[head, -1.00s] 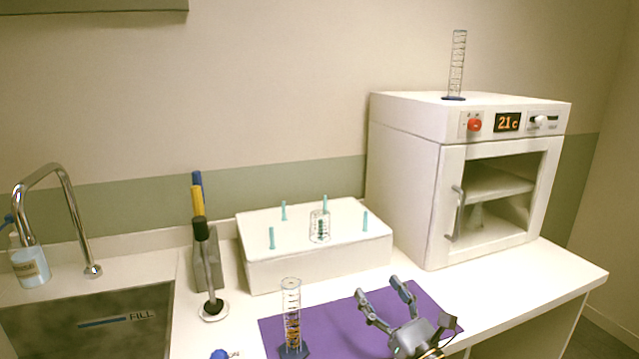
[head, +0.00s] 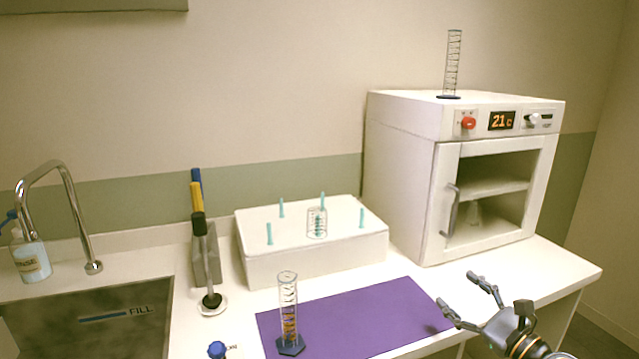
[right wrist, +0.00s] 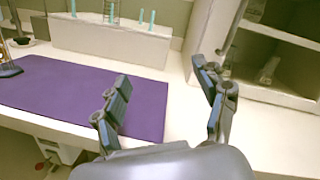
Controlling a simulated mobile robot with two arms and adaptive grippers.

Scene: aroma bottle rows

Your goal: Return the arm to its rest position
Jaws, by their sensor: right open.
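My right gripper (head: 466,296) is open and empty in the head view. It is over the counter's front edge, just right of the purple mat (head: 370,314). A graduated cylinder (head: 288,305) with a dark base and amber contents stands upright on the left part of the mat, apart from the gripper. My left gripper is not in view.
A white box with teal pegs (head: 310,250) stands behind the mat. The white oven (head: 402,180) is at the right, with another cylinder (head: 453,65) on top. A sink (head: 90,325) and tap (head: 72,205) are at the left.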

